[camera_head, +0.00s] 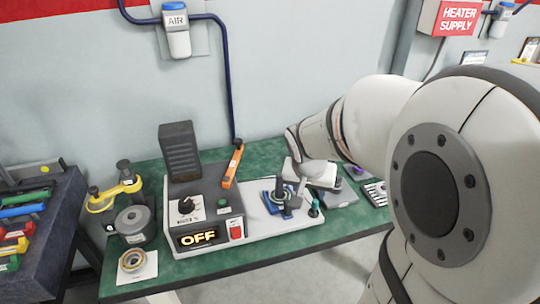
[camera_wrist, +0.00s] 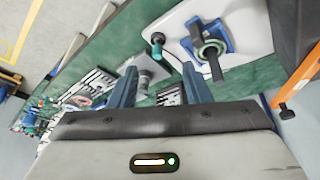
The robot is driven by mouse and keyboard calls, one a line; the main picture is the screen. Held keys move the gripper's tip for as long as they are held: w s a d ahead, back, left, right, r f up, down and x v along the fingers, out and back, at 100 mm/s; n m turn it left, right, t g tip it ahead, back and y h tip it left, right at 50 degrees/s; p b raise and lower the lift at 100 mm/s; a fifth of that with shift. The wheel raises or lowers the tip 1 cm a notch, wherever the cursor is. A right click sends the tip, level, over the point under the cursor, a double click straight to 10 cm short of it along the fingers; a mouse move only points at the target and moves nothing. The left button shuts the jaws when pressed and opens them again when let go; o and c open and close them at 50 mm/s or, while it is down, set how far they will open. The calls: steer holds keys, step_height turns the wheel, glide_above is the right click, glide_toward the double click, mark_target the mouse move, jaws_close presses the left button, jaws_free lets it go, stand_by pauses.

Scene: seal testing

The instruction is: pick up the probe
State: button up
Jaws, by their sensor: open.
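A small teal and dark upright piece, which looks like the probe (camera_head: 315,209), stands at the front right corner of the white base plate (camera_head: 262,228). It also shows in the wrist view (camera_wrist: 157,40), just beyond my fingertips. Beside it on the plate is a blue fixture (camera_head: 268,197) with a dark ring and post, also in the wrist view (camera_wrist: 222,31). My gripper (camera_wrist: 159,68) is open and empty, its two blue-grey fingers apart. In the head view my wrist is above the right end of the plate, close to the probe; the fingertips are not clear there.
A control box (camera_head: 205,210) showing OFF stands left of the fixture. A grey box (camera_head: 338,193) lies right of the plate.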

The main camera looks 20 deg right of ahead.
steer(key=m+b, duration=0.2)
glide_toward(315, 201)
steer(key=x, duration=0.5)
steer(key=shift+s+a+f, duration=0.15)
steer(key=shift+a+f, duration=0.1)
steer(key=shift+a, duration=0.05)
steer(key=x, duration=0.5)
steer(key=shift+d+f, duration=0.15)
steer(key=shift+d, duration=0.25)
steer(key=shift+h, duration=0.3)
jaws_close()
